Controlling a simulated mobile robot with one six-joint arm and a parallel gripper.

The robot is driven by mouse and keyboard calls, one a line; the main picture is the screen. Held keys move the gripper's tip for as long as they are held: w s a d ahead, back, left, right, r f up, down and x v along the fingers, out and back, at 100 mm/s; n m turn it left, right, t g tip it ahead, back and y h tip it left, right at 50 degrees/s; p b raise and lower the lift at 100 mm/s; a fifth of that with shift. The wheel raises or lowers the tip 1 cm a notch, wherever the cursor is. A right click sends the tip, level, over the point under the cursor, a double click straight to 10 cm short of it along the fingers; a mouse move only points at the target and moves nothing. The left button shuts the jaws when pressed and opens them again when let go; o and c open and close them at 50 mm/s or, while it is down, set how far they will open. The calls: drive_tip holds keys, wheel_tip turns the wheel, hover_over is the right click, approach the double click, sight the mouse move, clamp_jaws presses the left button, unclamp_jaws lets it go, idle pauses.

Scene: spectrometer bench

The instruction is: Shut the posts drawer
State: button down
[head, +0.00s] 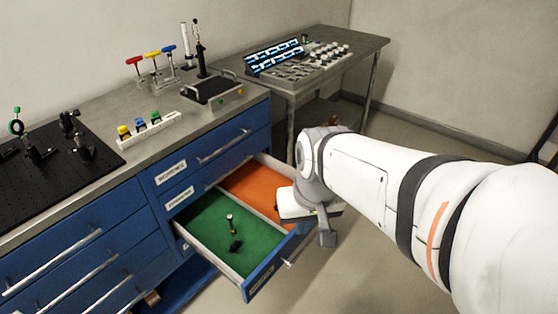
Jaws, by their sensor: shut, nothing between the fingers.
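The posts drawer (248,286) is the pulled-out blue drawer low in the bench. It stands well open, with a green-lined part (205,222) and an orange-lined part (250,187). A small metal post (230,222) and a black piece (236,246) lie on the green lining. The drawer's bar handle (291,261) shows on its front. My gripper (326,238) is shut and empty, pointing down just outside the right end of the drawer front. I cannot tell whether it touches the front. My wrist hides the drawer's far right corner.
Closed blue drawers (215,150) sit above the open one, with more at left (60,250). The bench top (100,100) holds a black breadboard (50,165), coloured hex keys (152,55) and an instrument (212,88). A side table (365,45) stands behind. The floor (385,262) in front is clear.

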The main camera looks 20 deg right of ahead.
drive_tip(key=w+d+f+m+y+b, duration=0.2)
drive_tip(key=w+d+f+m+y, duration=0.15)
drive_tip(key=f+m, duration=0.4)
drive_tip(key=w+d+f+m+y+b, duration=0.35)
drive_tip(key=w+f+m, duration=0.2)
drive_tip(key=f, duration=0.25)
drive_tip(key=w+d+f+m+t+b, duration=0.35)
drive_tip(key=d+f+m+t, duration=0.35)
drive_tip(key=d+f+m, duration=0.75)
drive_tip(key=w+r+x, duration=0.1)
drive_tip(key=r+x, duration=0.1)
drive_tip(key=x, duration=1.1)
drive_tip(key=shift+w+a+r, duration=0.2)
drive_tip(key=shift+w+a, duration=0.1)
drive_tip(key=shift+w, duration=0.1)
